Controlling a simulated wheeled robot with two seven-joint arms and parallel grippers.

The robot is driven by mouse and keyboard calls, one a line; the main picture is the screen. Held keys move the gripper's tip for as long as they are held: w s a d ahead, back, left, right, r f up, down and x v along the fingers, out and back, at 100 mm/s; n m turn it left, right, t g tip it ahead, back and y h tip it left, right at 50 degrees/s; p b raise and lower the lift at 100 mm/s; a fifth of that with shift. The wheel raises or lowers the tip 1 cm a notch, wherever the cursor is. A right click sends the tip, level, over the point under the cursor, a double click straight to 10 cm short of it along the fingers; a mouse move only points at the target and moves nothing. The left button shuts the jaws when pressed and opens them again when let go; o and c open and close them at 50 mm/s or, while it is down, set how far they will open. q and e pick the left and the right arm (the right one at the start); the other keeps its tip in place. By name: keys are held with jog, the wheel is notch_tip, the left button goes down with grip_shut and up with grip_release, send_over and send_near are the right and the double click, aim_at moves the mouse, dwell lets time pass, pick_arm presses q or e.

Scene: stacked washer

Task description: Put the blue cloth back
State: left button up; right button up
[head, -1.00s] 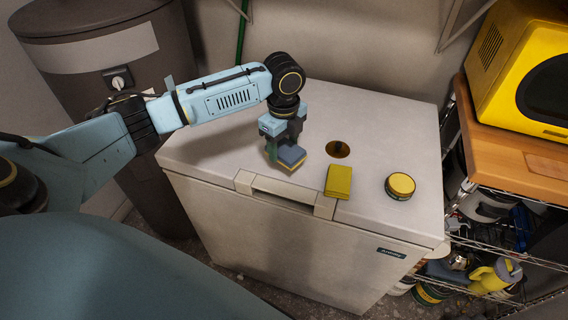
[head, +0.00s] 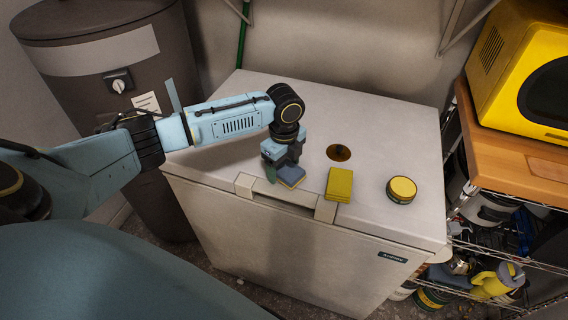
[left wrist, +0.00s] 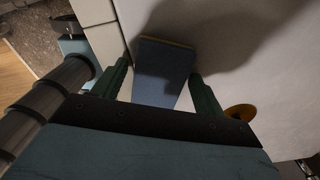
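The blue cloth (head: 291,176) is a small flat folded block with a yellowish edge. It appears to lie on the white chest freezer's lid (head: 225,130), near the front edge by the handle. My left gripper (head: 281,174) is directly over it, pointing down. In the left wrist view the cloth (left wrist: 162,68) sits between my two green fingers (left wrist: 159,80). The fingers are apart, with a gap at the left finger; the right one is close to the cloth's edge. My right gripper is in neither view.
A yellow folded cloth or sponge (head: 339,184) lies right of the blue cloth, and a round yellow-topped tin (head: 401,189) farther right. A brown round spot (head: 339,152) is behind. A wire shelf with a yellow appliance (head: 520,70) stands right. The lid's back is clear.

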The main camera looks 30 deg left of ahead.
aim_at(284, 167)
pick_arm(q)
jog(key=shift+o, duration=0.6)
notch_tip(284, 167, up, 12)
jog(key=p, duration=0.1)
jog(key=shift+r, duration=0.2)
